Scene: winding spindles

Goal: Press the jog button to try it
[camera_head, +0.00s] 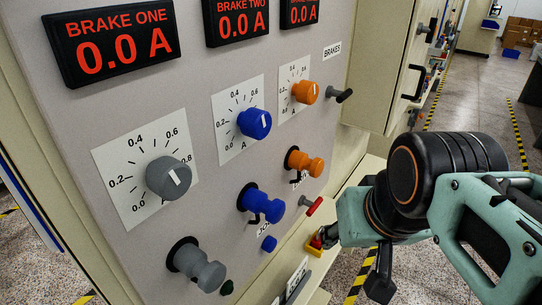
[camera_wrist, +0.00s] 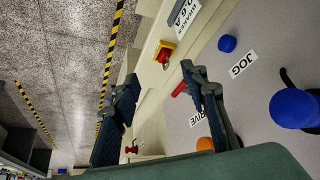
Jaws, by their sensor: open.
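The jog button is a small blue button (camera_head: 268,243) low on the grey panel, beneath the blue knobs. In the wrist view the blue button (camera_wrist: 227,43) sits beside the JOG label (camera_wrist: 243,63), right of and beyond my fingers. My gripper (camera_wrist: 158,78) is open, with a wide gap between its two dark fingers and nothing held. In the head view my gripper (camera_head: 345,250) is right of the jog button and apart from it, partly hiding the ledge. The right finger in the wrist view overlaps the panel near a red lever (camera_wrist: 180,88).
A yellow box with a red stop button (camera_head: 315,244) is close to my gripper; it also shows in the wrist view (camera_wrist: 164,52). A red lever (camera_head: 314,206), blue knob (camera_head: 262,205), orange knob (camera_head: 305,163) and grey knob (camera_head: 200,268) stick out.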

